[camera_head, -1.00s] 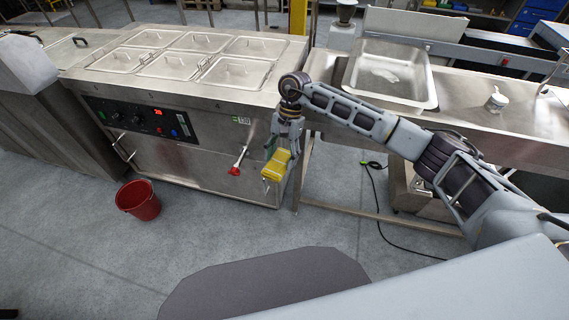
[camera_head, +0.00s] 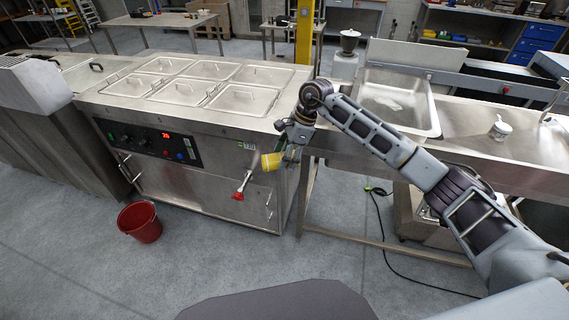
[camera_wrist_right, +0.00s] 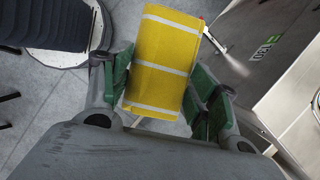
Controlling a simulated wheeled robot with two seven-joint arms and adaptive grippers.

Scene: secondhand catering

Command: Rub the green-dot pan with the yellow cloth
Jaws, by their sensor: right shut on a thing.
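The yellow cloth (camera_head: 271,161), a folded pad with pale stripes, is held in my right gripper (camera_head: 287,153) in front of the steam table's right front corner. In the right wrist view the cloth (camera_wrist_right: 165,55) sticks out between the green-padded fingers of my right gripper (camera_wrist_right: 163,90), which is shut on it. Several lidded steel pans (camera_head: 181,91) sit in the steam table's top, left of and beyond the gripper. I cannot make out a green dot on any of them. My left gripper is not in view.
The steel steam table (camera_head: 180,205) has a control panel and a red-handled drain tap (camera_head: 241,186). A red bucket (camera_head: 140,222) stands on the floor before it.

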